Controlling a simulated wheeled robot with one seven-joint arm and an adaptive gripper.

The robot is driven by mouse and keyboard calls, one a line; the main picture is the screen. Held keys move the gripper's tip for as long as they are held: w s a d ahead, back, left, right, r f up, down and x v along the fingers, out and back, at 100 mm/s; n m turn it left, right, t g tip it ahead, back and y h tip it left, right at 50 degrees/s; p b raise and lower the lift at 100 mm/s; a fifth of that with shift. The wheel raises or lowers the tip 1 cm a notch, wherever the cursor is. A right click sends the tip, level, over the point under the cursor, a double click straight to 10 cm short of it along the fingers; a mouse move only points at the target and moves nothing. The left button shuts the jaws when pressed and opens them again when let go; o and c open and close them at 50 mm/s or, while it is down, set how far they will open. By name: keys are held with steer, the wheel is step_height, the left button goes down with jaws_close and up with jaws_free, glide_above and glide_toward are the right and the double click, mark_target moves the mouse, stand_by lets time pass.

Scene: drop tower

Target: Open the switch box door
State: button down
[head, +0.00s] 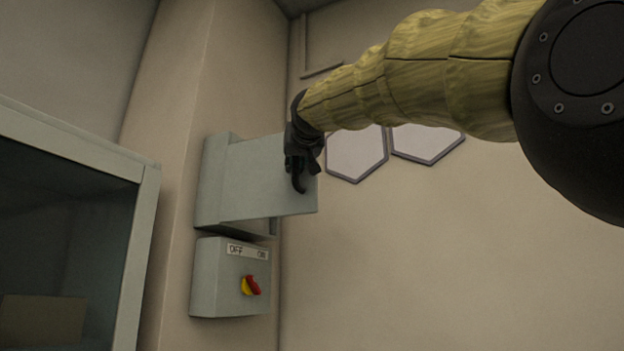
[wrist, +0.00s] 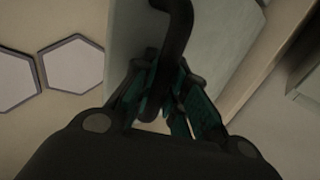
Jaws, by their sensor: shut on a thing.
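The switch box (head: 211,185) is a pale grey-green box on the wall, left of centre in the head view. Its door (head: 255,178) stands partly open, with its lower edge and right side away from the box frame. The door also fills the upper middle of the wrist view (wrist: 222,38). A dark curved handle (wrist: 178,28) is on the door. My gripper (head: 301,168) is at the right part of the door, shut on the handle. In the wrist view the teal-padded fingers (wrist: 168,100) close around the handle's end. The inside of the box is mostly hidden.
A smaller box with an OFF/ON label and a red-and-yellow switch (head: 250,286) is just below. A framed dark glass case (head: 148,255) stands at the left. Hexagonal panels (head: 356,155) are on the wall behind my arm. The lower right is clear.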

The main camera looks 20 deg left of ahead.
steer(key=c, duration=1.4)
jaws_free()
steer(key=shift+d, duration=0.2)
steer(key=shift+a, duration=0.15)
steer(key=shift+w+r+p, duration=0.15)
steer(key=shift+p, duration=0.5)
